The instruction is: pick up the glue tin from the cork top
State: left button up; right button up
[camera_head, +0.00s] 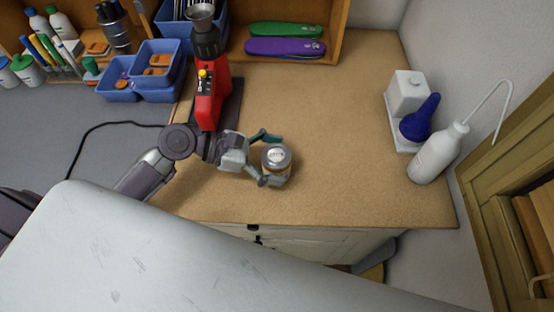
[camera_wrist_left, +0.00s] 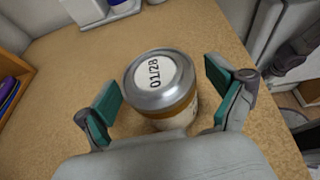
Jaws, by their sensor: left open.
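The glue tin (camera_head: 277,157) stands upright on the cork top (camera_head: 335,120). It has a grey metal lid with a white label, an amber band and a pale lower body. My left gripper (camera_head: 273,160) is open, with one finger on each side of the tin. In the left wrist view the tin (camera_wrist_left: 160,82) sits between the two green-padded fingers of the gripper (camera_wrist_left: 165,98), and the label reads 01/28. Gaps show between the tin and both fingers. The tin's base is partly hidden by the gripper body. My right gripper is not in view.
A red machine (camera_head: 209,95) stands left of the tin, behind my left arm. A white bottle (camera_head: 438,153) and a blue nozzle-like item (camera_head: 420,118) are at the right. Green (camera_head: 287,30) and purple (camera_head: 285,47) insoles lie on the shelf behind. The cork right of the tin is clear.

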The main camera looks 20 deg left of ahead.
aim_at(276, 154)
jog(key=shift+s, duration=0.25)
pick_arm(q)
jog(key=shift+a, duration=0.1)
jog(key=shift+c, duration=1.1)
jog(key=c, duration=1.2)
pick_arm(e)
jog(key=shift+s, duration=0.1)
pick_arm(q)
jog(key=shift+r, duration=0.6)
notch_tip(276, 154, up, 3)
jog(key=shift+f, duration=0.1)
jog(key=s+d+r+p, duration=0.1)
jog(key=s+r+p, duration=0.1)
jog(key=s, duration=0.1)
jog(key=s+d+r+p, duration=0.1)
jog(key=s+r+p, duration=0.1)
jog(key=s, duration=0.2)
jog(key=s+d+r+p, duration=0.1)
jog(key=s+r+p, duration=0.1)
jog(key=s+r, duration=0.1)
jog(key=shift+s+d, duration=0.15)
jog(key=shift+s, duration=0.5)
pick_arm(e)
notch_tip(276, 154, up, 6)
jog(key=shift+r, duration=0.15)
